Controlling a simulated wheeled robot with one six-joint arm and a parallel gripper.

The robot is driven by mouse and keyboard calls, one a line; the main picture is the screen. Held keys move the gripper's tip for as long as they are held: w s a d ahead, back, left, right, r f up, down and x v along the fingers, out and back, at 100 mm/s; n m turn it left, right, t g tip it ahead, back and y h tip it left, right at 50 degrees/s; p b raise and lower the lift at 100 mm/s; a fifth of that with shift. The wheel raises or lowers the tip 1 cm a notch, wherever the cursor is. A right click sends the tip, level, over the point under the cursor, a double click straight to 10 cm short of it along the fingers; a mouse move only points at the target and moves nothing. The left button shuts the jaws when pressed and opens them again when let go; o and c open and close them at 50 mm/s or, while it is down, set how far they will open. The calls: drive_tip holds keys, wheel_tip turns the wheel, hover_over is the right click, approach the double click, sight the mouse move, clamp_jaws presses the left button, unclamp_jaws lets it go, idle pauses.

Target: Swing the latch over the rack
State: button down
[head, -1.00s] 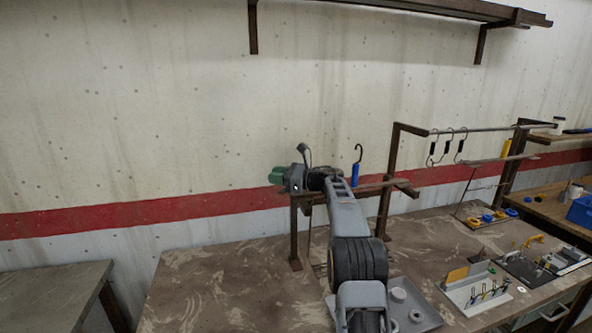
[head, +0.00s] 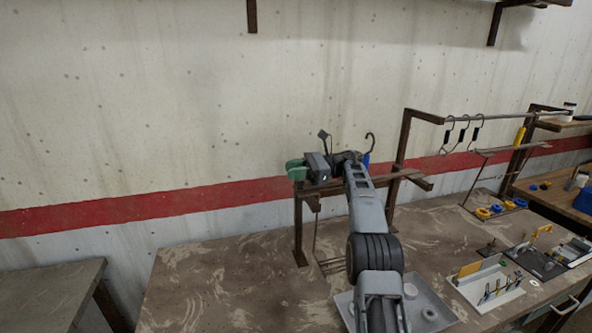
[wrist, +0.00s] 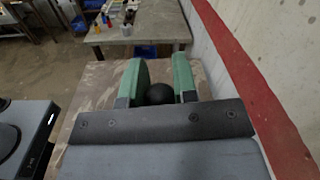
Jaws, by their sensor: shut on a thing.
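My gripper (head: 293,168) is at the upper left end of the brown metal rack (head: 298,220), its green fingers pointing left. In the wrist view the two green fingers (wrist: 160,80) stand on either side of a round black knob (wrist: 160,94), shut on it. The knob looks like the latch's handle; the rest of the latch is hidden by my gripper and arm. A dark hook with a blue handle (head: 366,159) stands at the rack just behind my arm, partly hidden. My arm crosses in front of the rack's rail.
Several hooks (head: 462,133) hang from the rail on the right. A grey tray (head: 428,312) and a white tray with small tools (head: 488,288) lie on the bench. The bench's left part (head: 205,280) is clear. The wall runs close behind.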

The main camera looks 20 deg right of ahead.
idle(0.3)
drive_tip(key=c, duration=0.9)
unclamp_jaws()
drive_tip(key=shift+r, duration=0.1)
drive_tip(key=s+r+b, duration=0.8)
drive_tip(key=s+r, duration=0.4)
drive_tip(key=s, duration=0.2)
drive_tip(key=shift+a+r+b, duration=0.2)
drive_tip(key=shift+r+b, duration=0.15)
drive_tip(key=shift+r, duration=0.05)
